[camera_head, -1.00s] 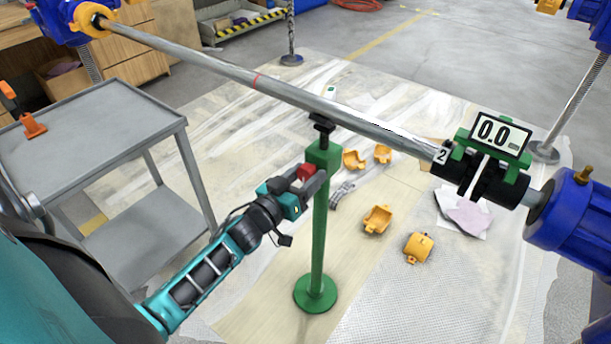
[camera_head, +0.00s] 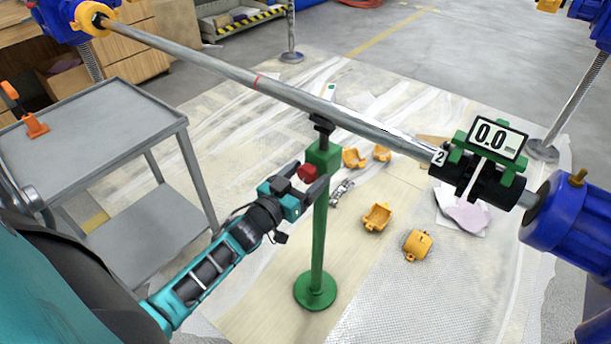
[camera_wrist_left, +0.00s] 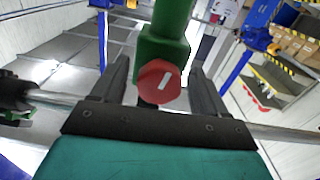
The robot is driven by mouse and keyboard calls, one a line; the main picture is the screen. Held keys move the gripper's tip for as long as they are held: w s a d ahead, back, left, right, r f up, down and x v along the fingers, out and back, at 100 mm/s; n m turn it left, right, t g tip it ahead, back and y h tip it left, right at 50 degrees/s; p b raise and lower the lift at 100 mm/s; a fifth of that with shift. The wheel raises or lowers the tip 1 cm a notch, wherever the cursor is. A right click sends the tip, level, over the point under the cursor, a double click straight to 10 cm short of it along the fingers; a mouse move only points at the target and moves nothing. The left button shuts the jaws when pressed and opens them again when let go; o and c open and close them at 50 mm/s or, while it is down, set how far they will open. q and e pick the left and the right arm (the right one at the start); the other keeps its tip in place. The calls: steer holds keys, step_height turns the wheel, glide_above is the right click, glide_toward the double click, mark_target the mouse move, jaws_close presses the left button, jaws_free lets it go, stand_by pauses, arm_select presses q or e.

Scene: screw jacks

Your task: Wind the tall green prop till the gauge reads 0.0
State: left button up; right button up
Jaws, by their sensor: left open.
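The tall green prop (camera_head: 319,230) stands upright on a round base, its black top at the underside of the long grey shaft (camera_head: 250,80). Its red knob (camera_head: 308,172) faces my left gripper (camera_head: 307,190). In the left wrist view the red knob (camera_wrist_left: 159,82), with a white mark, sits between the open fingers of the left gripper (camera_wrist_left: 160,85), with gaps on both sides. The gauge (camera_head: 494,137) sits on a green clamp at the shaft's right end and reads 0.0. My right gripper is not in view.
A grey cart (camera_head: 95,135) with an orange tool (camera_head: 35,125) stands at the left. Several orange shell pieces (camera_head: 377,217) and a purple cloth (camera_head: 468,215) lie on the floor sheet to the right. A blue housing (camera_head: 560,215) holds the shaft's right end.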

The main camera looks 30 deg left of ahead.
arm_select(q)
steer(key=s+a+p, duration=0.1)
steer(key=s+p, duration=0.1)
steer(key=s, duration=1.1)
stand_by(1.7)
